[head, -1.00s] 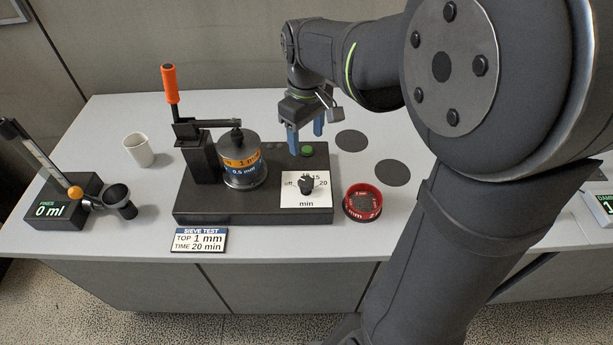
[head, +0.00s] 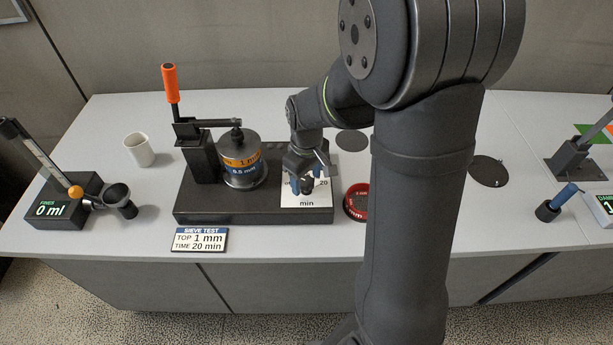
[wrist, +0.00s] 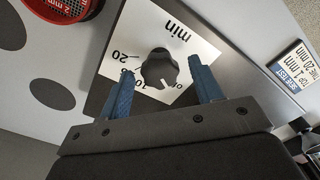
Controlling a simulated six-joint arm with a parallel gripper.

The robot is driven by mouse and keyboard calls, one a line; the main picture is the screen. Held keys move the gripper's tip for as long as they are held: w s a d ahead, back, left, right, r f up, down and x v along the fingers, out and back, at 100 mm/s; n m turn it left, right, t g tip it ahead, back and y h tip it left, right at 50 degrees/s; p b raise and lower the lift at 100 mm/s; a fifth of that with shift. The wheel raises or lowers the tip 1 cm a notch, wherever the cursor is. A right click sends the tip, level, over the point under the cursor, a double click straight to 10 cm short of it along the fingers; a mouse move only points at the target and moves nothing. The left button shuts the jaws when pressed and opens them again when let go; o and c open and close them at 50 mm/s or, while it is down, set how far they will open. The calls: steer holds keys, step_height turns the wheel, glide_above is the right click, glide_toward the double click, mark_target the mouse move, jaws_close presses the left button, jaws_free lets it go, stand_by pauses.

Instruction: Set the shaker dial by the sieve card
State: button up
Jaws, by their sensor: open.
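The shaker dial is a black knob (wrist: 159,69) on a white plate marked off, 10, 20 and min. In the wrist view its pointer line aims toward the lower right, near the "off" mark. My gripper (wrist: 162,88) is open, its two blue fingers on either side of the knob; I cannot tell whether they touch it. In the head view my gripper (head: 307,188) is over the dial plate (head: 306,201) and hides most of the dial. The sieve card (head: 199,240) lies at the table's front and reads TOP 1 mm, TIME 20 min.
The shaker base (head: 250,213) carries a sieve stack (head: 243,172) under a clamp with an orange handle (head: 171,84). A red-rimmed sieve (head: 354,202) sits right of the base. A white cup (head: 139,150) and a fines meter (head: 62,203) stand left.

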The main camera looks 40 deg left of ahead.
steer(key=c, duration=1)
